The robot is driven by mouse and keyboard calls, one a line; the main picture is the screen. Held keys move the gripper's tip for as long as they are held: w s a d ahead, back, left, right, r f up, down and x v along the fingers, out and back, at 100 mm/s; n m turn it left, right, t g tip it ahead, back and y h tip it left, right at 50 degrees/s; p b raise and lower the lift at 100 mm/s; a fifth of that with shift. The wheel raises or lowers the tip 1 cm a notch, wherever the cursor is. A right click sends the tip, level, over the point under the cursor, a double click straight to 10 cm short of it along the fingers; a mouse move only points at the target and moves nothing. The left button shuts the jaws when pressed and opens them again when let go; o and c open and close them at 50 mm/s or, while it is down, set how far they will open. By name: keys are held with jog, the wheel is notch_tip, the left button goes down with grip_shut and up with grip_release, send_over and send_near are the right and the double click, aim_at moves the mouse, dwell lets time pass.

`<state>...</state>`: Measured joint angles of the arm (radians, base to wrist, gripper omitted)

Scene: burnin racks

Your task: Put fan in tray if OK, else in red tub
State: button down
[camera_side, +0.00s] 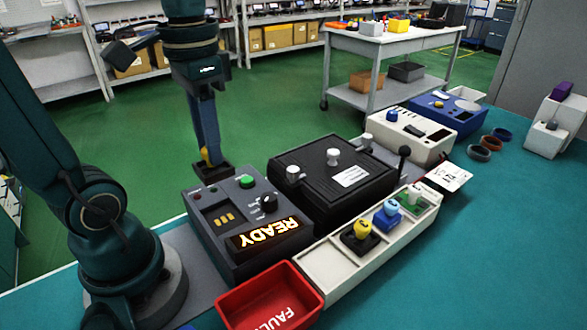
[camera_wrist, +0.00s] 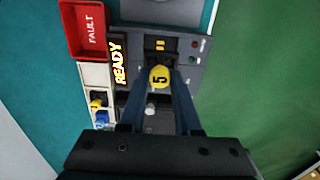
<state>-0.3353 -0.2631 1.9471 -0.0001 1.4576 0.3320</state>
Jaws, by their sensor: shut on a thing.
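My gripper (camera_side: 208,158) is shut on a fan with a black square base (camera_side: 214,172) and a yellow knob; the knob, marked 5, shows between the fingers in the wrist view (camera_wrist: 160,78). The fan hangs upright at the far left edge of the grey tester (camera_side: 225,258); its exact height over it is unclear. The tester's display (camera_side: 268,234) glows READY. The red tub (camera_side: 232,311), lettered FAULT, stands at the front and its visible floor is empty. The long white tray (camera_side: 320,268) holds a yellow-knobbed black piece (camera_side: 361,232), a blue one (camera_side: 388,213) and a green one (camera_side: 412,197); its near compartment is empty.
A black box with white knobs (camera_side: 315,195) stands beside the tester, with a dark upright lever (camera_side: 403,160) near it. A beige device (camera_side: 400,140) and a blue device (camera_side: 440,120) stand beyond. The teal bench (camera_side: 480,260) is clear at the right front.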

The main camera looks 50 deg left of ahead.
jog(key=shift+w+r+n, duration=0.1)
jog(key=shift+w+n, duration=0.1)
jog(key=shift+n, duration=0.9)
jog(key=shift+w+d+n, duration=0.2)
jog(key=shift+w+n, duration=0.05)
jog(key=shift+n, duration=0.15)
jog(key=s+d+m, duration=0.3)
jog(key=d, duration=1.5)
notch_tip(320, 180, down, 7)
jog(key=shift+w+r, duration=0.15)
jog(key=c, duration=0.5)
grip_release()
